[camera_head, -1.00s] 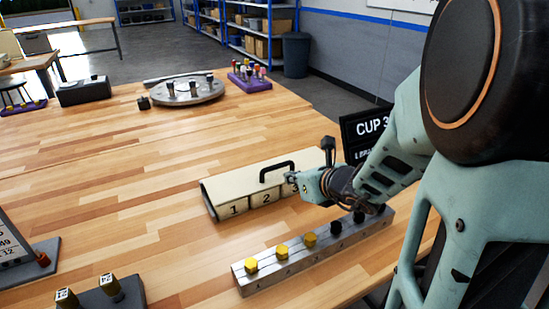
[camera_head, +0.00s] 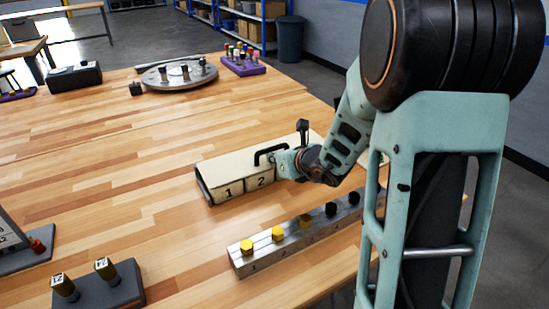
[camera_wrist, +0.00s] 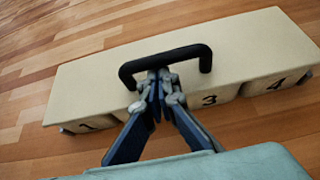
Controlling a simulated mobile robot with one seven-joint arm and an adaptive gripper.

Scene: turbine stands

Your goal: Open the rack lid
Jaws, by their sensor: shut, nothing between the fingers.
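The rack (camera_head: 230,190) is a long cream box on the wooden table with numbered compartments along its front. Its flat cream lid (camera_head: 222,168) lies down over the top, and it also shows in the wrist view (camera_wrist: 250,52). A black bar handle (camera_head: 262,150) stands on the lid, and in the wrist view the handle (camera_wrist: 150,60) arches over it. My gripper (camera_head: 281,160) is at the handle's right side. In the wrist view my fingertips (camera_wrist: 160,82) are together and empty, close to the handle's middle on the near side. I cannot tell whether they touch the handle.
A metal block (camera_head: 290,240) with yellow and black plugs lies in front of the rack. Two tagged pegs stand on a dark base (camera_head: 97,292) at front left. A round plate (camera_head: 180,74) and a purple tray (camera_head: 243,66) are behind. The table's left middle is clear.

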